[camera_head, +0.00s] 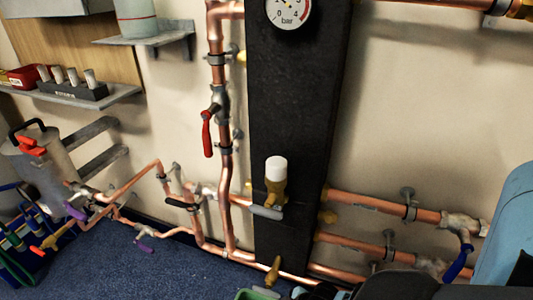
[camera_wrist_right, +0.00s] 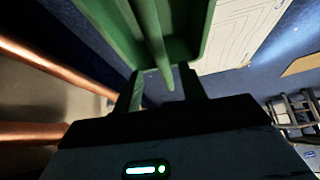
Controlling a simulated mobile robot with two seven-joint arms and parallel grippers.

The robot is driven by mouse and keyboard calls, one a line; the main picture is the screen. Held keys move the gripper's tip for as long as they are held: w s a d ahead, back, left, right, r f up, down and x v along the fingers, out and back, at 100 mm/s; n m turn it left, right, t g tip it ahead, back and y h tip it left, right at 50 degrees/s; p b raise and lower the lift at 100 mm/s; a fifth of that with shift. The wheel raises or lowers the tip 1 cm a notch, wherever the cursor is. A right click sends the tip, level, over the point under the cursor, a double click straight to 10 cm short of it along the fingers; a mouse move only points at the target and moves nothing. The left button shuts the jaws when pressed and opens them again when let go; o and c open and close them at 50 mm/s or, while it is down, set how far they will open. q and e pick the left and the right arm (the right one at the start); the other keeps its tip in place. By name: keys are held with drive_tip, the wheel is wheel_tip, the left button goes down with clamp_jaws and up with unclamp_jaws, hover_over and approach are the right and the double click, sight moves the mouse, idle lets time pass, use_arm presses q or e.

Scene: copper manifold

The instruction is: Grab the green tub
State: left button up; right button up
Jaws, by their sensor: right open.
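The green tub (camera_head: 258,294) shows only as a small piece at the bottom edge of the head view. In the right wrist view the green tub (camera_wrist_right: 190,45) is large and close at the top. A narrow green part of it, perhaps its rim or handle, reaches down between the fingers of my right gripper (camera_wrist_right: 162,78). The gripper is open, with a finger on each side of that part; I cannot tell whether either touches it. My left gripper is not in view.
Copper pipes (camera_head: 370,203) run along the wall close to the tub, and also at left in the wrist view (camera_wrist_right: 50,60). A black panel (camera_head: 298,100) with a gauge stands behind. Blue floor (camera_head: 130,270) is open at left. A white panelled unit (camera_wrist_right: 235,35) lies beyond the tub.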

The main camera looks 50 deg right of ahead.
drive_tip(key=shift+w+f, duration=0.1)
drive_tip(key=shift+w+a+f, duration=0.1)
drive_tip(key=shift+f, duration=0.1)
drive_tip(key=b+x, duration=0.3)
drive_tip(key=x, duration=0.1)
drive_tip(key=shift+w+a, duration=0.1)
drive_tip(key=shift+a, duration=0.05)
drive_tip(key=shift+w+f, duration=0.2)
use_arm(q)
drive_tip(key=x, duration=0.3)
drive_tip(key=shift+a+f, duration=0.15)
drive_tip(key=shift+f, duration=0.1)
use_arm(e)
drive_tip(key=shift+c, duration=0.3)
drive_tip(key=c, duration=0.7)
use_arm(q)
drive_tip(key=shift+s, duration=0.45)
use_arm(e)
clamp_jaws()
drive_tip(key=shift+r, duration=0.1)
